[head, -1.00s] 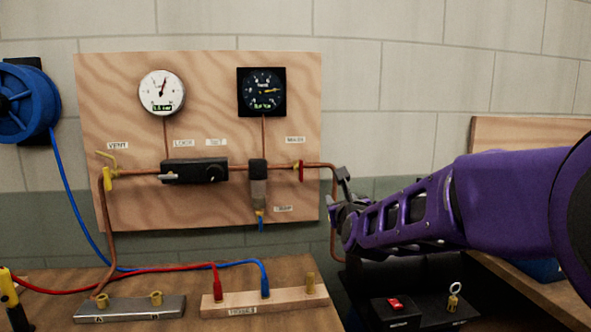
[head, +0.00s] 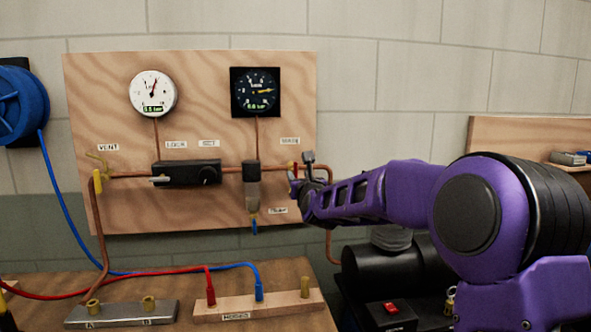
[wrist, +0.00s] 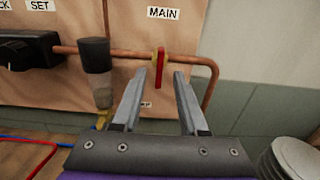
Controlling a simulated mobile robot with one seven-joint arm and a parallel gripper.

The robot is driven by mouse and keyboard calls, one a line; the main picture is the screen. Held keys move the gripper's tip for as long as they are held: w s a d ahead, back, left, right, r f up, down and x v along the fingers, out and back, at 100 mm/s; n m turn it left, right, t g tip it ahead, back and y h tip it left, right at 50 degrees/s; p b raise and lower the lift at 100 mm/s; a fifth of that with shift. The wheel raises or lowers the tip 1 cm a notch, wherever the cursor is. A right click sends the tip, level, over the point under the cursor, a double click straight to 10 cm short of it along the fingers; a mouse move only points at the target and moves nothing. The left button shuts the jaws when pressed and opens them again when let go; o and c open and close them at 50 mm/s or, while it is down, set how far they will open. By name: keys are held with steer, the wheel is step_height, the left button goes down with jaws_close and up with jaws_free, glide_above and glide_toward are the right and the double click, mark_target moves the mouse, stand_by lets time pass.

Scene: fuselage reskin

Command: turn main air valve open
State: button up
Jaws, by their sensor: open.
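The main air valve (wrist: 159,68) is a red lever with a yellow part behind it, on the copper pipe under the MAIN label (wrist: 163,13). In the wrist view the lever hangs down across the pipe. My gripper (wrist: 165,74) is open, with one finger on each side of the valve lever in that view. Whether the fingers reach level with the lever in depth, I cannot tell. In the head view my gripper (head: 299,175) is at the right edge of the wooden board and partly hides the valve (head: 291,167).
The wooden board (head: 105,210) also bears a white gauge (head: 153,93), a black gauge (head: 256,92), a black regulator (head: 190,173), a yellow vent valve (head: 97,181) and a filter (head: 252,188). Copper pipe (wrist: 211,85) bends down right of the valve. Red and blue hoses lie below.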

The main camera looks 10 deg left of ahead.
mark_target(296, 172)
steer(key=shift+p+x, duration=0.45)
steer(key=shift+x, duration=2.5)
jaws_close()
